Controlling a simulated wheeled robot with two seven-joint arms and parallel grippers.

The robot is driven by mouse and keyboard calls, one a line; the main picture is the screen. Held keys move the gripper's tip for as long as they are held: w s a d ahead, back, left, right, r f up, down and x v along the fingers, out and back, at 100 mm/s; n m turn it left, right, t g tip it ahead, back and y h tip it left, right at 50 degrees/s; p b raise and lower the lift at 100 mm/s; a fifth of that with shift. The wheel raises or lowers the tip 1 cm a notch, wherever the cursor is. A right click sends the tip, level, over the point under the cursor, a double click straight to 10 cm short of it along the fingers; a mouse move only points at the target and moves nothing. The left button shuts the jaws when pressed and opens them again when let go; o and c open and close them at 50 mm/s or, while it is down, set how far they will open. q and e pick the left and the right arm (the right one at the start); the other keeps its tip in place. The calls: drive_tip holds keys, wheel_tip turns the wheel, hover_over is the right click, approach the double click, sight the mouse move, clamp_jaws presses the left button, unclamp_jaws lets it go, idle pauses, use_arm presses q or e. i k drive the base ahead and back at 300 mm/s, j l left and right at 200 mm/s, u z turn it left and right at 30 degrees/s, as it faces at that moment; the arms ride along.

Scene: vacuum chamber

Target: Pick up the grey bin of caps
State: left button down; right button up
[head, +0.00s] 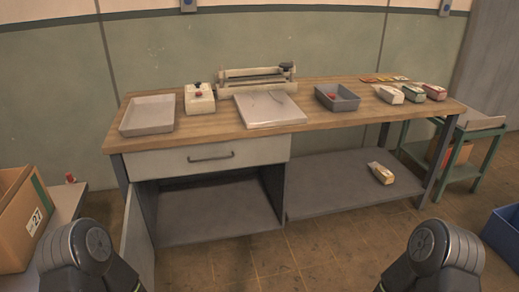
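The grey bin (346,106) stands on the wooden workbench, right of the middle in the head view. It is a dark grey open box, and a small red thing, perhaps a cap, shows inside it. The rest of its contents is too small to tell. Only rounded dark links of my two arms show at the bottom left and bottom right, well in front of the bench. Neither gripper is in view, and nothing touches the bin.
A cardboard box (22,225) stands left, a blue crate (503,236) right. Floor before the bench is clear.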

sight(351, 102)
drive_tip(key=i+l+z, duration=0.15)
drive_tip(key=i+l, duration=0.25)
drive_tip(key=i+l+z, duration=0.15)
drive_tip(key=i+l, duration=0.2)
drive_tip(key=i, duration=0.25)
drive_tip(key=i+l+z, duration=0.15)
drive_tip(key=i+l, duration=0.15)
drive_tip(key=i, duration=0.2)
drive_tip(key=i+l+z, duration=0.2)
drive_tip(key=i, duration=0.35)
drive_tip(key=i+l+z, duration=0.15)
drive_tip(key=i, duration=0.4)
